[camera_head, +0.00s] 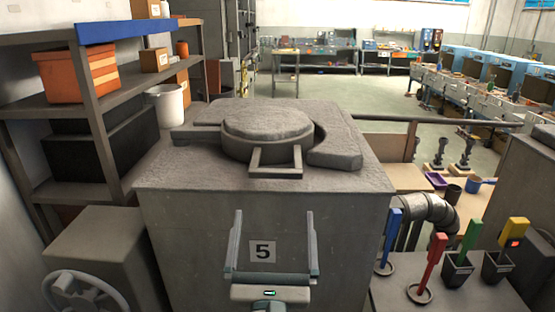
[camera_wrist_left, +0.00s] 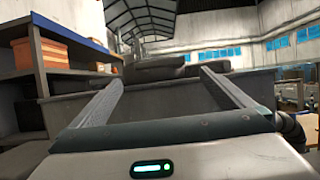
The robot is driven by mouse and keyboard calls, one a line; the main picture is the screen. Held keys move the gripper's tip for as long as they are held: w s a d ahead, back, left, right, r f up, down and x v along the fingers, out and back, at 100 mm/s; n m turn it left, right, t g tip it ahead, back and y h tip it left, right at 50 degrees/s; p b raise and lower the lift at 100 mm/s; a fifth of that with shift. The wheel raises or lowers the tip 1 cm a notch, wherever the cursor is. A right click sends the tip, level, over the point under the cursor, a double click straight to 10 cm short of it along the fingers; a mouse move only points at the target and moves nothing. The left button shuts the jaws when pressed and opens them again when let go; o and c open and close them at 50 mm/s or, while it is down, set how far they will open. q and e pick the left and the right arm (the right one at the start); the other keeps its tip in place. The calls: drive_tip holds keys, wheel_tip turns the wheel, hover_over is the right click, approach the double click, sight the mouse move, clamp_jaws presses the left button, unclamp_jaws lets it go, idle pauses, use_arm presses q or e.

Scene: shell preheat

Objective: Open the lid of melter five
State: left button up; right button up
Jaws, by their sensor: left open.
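Melter five (camera_head: 170,220) is a grey box in the middle of the head view, with a "5" plate (camera_head: 262,251) on its front. Its round grey lid (camera_head: 268,121) lies flat on top, with a square loop handle (camera_head: 276,160) facing me. My left gripper (camera_head: 272,222) is open and empty in front of the melter's front face, below the handle and apart from it. In the left wrist view, the two fingers (camera_wrist_left: 165,85) stand wide apart with nothing between them, and the melter's top edge shows beyond. My right gripper is in neither view.
A shelf (camera_head: 85,35) with an orange crate (camera_head: 72,75) stands at the left. A handwheel (camera_head: 85,292) is at the lower left. At the right, a grey surface (camera_head: 450,294) holds coloured-handled tools, with a bent pipe (camera_head: 432,208) behind. A long rod (camera_head: 440,120) extends right from the melter's top.

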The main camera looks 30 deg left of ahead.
sight(275, 170)
use_arm(q)
drive_tip(key=p+x, duration=0.6)
drive_tip(key=x, duration=0.9)
drive_tip(key=shift+w+a+r+p, duration=0.1)
drive_tip(key=shift+a+r+p, duration=0.1)
drive_tip(key=shift+r+p, duration=0.1)
drive_tip(key=shift+w+a+r, duration=0.1)
drive_tip(key=shift+w+a, duration=0.25)
drive_tip(key=shift+w, duration=0.25)
drive_tip(key=c, duration=1.2)
drive_tip(key=shift+s, duration=0.15)
